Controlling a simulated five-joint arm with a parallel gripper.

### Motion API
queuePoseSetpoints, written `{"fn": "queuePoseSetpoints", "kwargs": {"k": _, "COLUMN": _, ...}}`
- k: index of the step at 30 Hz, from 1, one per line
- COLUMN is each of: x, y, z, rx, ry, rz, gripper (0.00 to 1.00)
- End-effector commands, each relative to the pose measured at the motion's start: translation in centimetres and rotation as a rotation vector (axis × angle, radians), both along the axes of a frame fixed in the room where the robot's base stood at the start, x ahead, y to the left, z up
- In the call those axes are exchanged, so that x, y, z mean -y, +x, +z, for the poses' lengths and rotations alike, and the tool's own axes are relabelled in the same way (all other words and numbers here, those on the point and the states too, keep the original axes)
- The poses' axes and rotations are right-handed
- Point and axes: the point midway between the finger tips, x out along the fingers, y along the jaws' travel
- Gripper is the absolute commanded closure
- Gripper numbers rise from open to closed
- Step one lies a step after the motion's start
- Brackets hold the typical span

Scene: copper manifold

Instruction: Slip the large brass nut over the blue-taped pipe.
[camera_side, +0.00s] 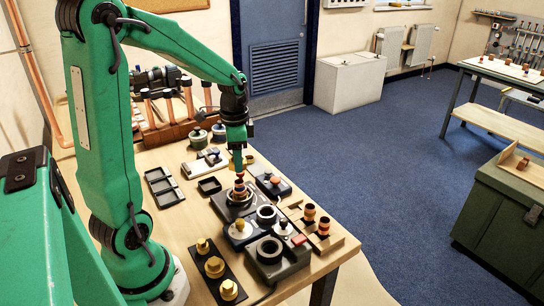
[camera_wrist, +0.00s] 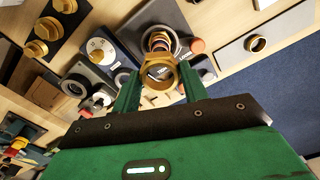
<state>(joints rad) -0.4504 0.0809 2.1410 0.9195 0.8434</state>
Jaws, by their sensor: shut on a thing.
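In the wrist view, my gripper (camera_wrist: 161,84) is shut on a large brass nut (camera_wrist: 160,60), one green finger on each side of it. An upright copper pipe (camera_wrist: 158,38) shows just beyond the nut's rim, on a dark block. I cannot tell from this angle whether the nut touches the pipe or is around it. In the side view, my gripper (camera_side: 238,153) points down above the pipe (camera_side: 239,187), which stands on the dark block (camera_side: 222,208). The held nut is hard to make out there, and the blue tape is not clear.
Several brass nuts (camera_side: 214,267) sit on a dark strip at the table's front. Black ring fixtures (camera_side: 269,251) stand close by, and a wooden tray (camera_side: 345,240) with copper pieces lies to the right. Small empty dark trays (camera_side: 163,187) lie on the left.

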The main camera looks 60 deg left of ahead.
Motion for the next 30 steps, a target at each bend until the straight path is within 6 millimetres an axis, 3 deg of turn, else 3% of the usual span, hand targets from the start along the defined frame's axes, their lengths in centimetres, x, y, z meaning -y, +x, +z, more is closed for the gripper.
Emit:
{"fn": "queuePoseSetpoints", "kwargs": {"k": 15, "x": 0.0, "y": 0.0, "z": -3.7, "rx": -0.001, "ry": -0.001, "rz": 0.000, "gripper": 0.81}}
{"fn": "queuePoseSetpoints", "kwargs": {"k": 30, "x": 0.0, "y": 0.0, "z": -4.1, "rx": 0.000, "ry": 0.000, "rz": 0.000, "gripper": 0.81}}
